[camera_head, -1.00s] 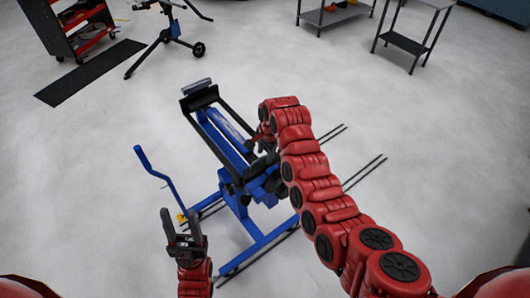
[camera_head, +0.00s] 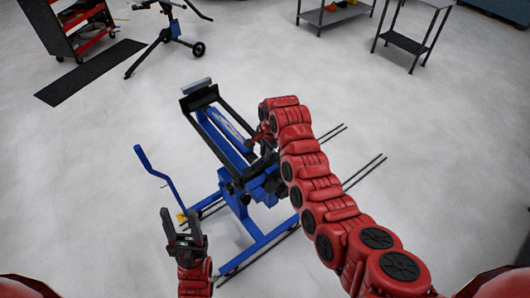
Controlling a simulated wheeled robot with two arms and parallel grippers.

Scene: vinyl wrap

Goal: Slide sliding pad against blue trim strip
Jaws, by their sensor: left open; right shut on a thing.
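A blue strip (camera_head: 224,128) with a whitish patch lies lengthwise on a blue and black stand, likely the trim strip. My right gripper (camera_head: 250,141) is at the strip's right side, near its lower half. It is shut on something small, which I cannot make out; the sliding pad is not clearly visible. Whether the held thing touches the strip cannot be told. My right arm hides part of the stand's right side.
The stand (camera_head: 238,205) has a blue crank handle (camera_head: 158,170) on its left and thin dark rods (camera_head: 365,172) on its right. A red tool cart (camera_head: 82,28), a black mat (camera_head: 90,73), a second wheeled stand (camera_head: 172,38) and grey tables (camera_head: 335,14) are farther back.

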